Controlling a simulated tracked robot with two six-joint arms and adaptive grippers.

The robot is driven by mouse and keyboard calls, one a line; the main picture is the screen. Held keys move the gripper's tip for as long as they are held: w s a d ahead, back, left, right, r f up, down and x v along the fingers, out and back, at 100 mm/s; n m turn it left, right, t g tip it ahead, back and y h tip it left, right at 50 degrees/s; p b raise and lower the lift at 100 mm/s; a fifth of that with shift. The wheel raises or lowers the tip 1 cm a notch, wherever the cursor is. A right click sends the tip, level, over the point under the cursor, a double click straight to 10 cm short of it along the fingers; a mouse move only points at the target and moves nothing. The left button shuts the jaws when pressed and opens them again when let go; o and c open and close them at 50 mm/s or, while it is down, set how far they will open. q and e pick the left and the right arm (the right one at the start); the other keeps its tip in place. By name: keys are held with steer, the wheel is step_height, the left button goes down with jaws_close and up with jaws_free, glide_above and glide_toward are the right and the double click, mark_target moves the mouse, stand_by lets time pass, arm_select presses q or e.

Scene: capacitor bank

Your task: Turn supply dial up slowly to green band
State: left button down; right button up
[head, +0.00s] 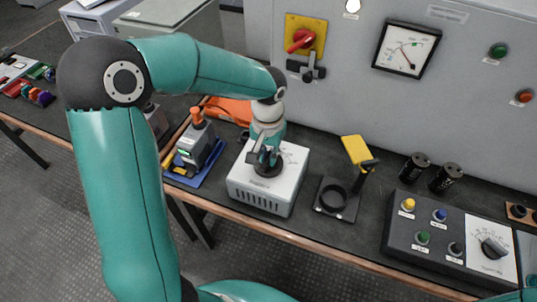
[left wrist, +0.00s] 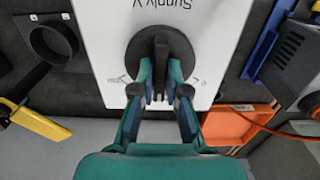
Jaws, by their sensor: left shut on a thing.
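The supply unit is a white box (head: 258,200) with a vented front, standing on the bench in the middle of the head view. Its black round dial (left wrist: 160,38) has a raised grip bar and sits below the upside-down "Supply V" lettering in the left wrist view. My left gripper (head: 267,158) points down at the dial from above. In the left wrist view its fingers (left wrist: 160,88) are closed on either side of the bar. The panel meter (head: 407,48) has a needle and coloured scale marks; the exact reading is too small to tell. My right gripper is out of view.
A black ring stand (head: 337,197) with a yellow part stands right of the supply. Two black capacitors (head: 447,178) and a control box (head: 437,231) are farther right. A blue tray (head: 187,176) and an orange item (head: 230,110) lie left and behind.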

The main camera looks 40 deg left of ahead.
mark_target(268, 157)
arm_select(q)
steer(key=shift+m, duration=2.8)
steer(key=c, duration=1.2)
jaws_free()
steer(key=shift+r, duration=0.1)
step_height(268, 157, up, 12)
steer(key=shift+f, duration=0.1)
